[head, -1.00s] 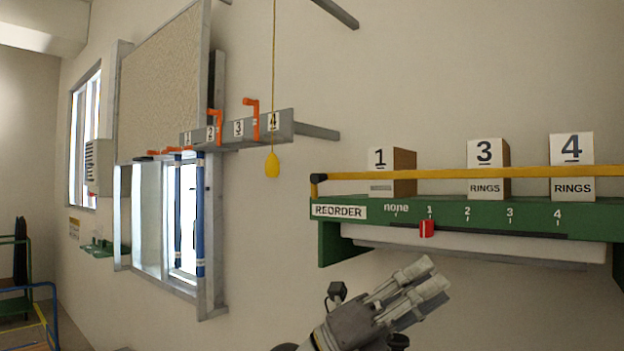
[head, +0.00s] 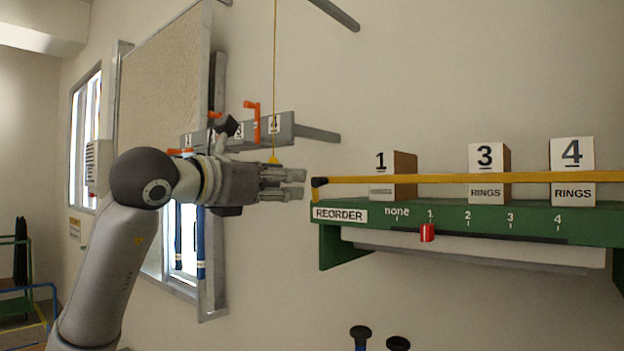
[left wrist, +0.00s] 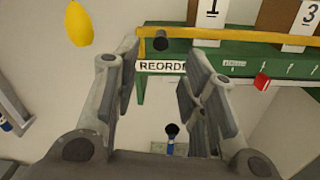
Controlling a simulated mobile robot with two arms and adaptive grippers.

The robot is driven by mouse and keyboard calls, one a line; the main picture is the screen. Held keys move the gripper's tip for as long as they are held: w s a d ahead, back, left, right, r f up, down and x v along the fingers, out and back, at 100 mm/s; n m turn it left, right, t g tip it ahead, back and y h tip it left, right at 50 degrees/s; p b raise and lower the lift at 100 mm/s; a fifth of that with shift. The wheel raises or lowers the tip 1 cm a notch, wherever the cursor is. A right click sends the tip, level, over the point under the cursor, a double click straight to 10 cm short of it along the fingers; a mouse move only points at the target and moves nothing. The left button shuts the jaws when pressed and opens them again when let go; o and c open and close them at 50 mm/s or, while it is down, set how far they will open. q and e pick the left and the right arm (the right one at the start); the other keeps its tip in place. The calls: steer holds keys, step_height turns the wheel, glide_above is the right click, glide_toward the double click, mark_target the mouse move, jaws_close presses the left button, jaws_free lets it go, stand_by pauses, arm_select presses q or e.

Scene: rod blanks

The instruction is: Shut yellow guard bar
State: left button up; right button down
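The yellow guard bar (head: 450,178) runs level across the front of the boxes, above the green shelf edge (head: 480,215). Its left end has a black knob (head: 318,183). My left gripper (head: 303,184) is open and empty, just left of that knob and at about its height. In the left wrist view the bar (left wrist: 230,34) crosses beyond the fingers, and the knob (left wrist: 160,40) shows between the open fingertips (left wrist: 166,50). Any contact with the bar cannot be made out. My right gripper is not in view.
Boxes labelled 1 (head: 404,175), 3 (head: 489,157) and 4 (head: 571,155) stand on the shelf. A red slider (head: 427,233) sits at mark 1. A yellow pull (left wrist: 78,24) hangs left of the gripper.

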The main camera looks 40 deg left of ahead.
mark_target(314, 182)
arm_select(q)
steer(key=w+p, duration=0.1)
steer(key=w, duration=0.1)
steer(key=w+p, duration=0.1)
steer(key=w, duration=0.4)
steer(key=shift+w+d+p, duration=0.25)
steer(key=shift+w+p, duration=0.1)
steer(key=shift+p, duration=0.05)
steer(key=shift+w, duration=0.55)
